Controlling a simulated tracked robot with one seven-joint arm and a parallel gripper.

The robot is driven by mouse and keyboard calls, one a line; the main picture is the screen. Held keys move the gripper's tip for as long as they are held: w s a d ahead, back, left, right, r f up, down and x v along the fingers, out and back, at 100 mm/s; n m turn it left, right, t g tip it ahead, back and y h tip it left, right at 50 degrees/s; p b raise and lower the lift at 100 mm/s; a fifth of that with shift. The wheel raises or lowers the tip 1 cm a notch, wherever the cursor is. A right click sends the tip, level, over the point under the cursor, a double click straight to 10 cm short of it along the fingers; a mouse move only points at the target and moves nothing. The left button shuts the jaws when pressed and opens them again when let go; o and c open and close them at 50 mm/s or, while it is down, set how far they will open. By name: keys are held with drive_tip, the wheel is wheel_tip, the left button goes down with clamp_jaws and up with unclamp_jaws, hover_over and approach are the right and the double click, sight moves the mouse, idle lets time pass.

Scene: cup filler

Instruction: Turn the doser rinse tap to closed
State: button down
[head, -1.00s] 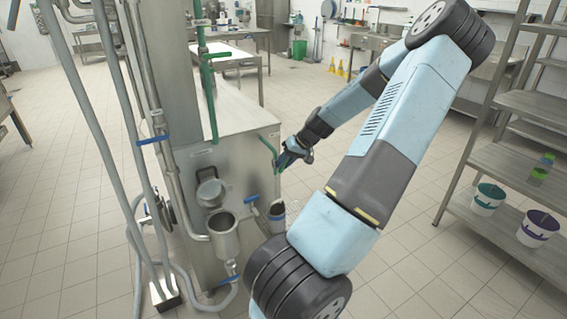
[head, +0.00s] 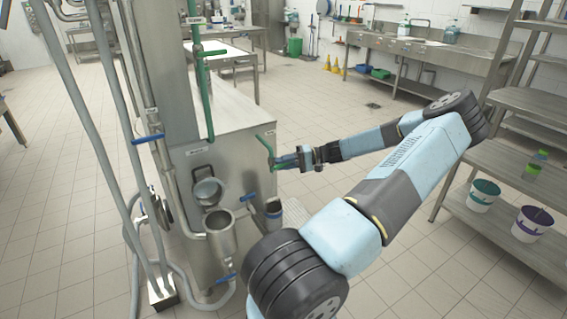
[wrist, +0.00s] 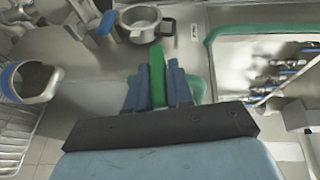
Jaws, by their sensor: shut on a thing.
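A green tap lever (wrist: 157,72) stands between the blue fingers of my gripper (wrist: 154,84) in the wrist view. The fingers press on it from both sides. In the head view my gripper (head: 285,162) reaches in from the right, nearly level, at the right front corner of the steel machine (head: 215,165). A green pipe (head: 265,144) rises there beside the fingertips. The lever is mostly hidden by the fingers in the head view. No label on it can be read.
A steel cup-shaped vessel (head: 221,238) and a blue-handled valve (head: 250,196) sit on the machine's front, below my gripper. Another green pipe with a lever (head: 205,52) runs down the column. A shelf with white buckets (head: 483,194) stands right. Open floor lies between.

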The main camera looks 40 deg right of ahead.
drive_tip(key=shift+s+d+f+m+t+y, duration=0.1)
drive_tip(key=shift+f+m+t+y, duration=0.25)
drive_tip(key=shift+t+y, duration=0.25)
drive_tip(key=shift+f, duration=0.1)
drive_tip(key=c, duration=1.4)
unclamp_jaws()
drive_tip(key=o, duration=0.3)
drive_tip(key=v, duration=1.3)
drive_tip(key=shift+s+d, duration=0.15)
drive_tip(key=shift+d, duration=0.2)
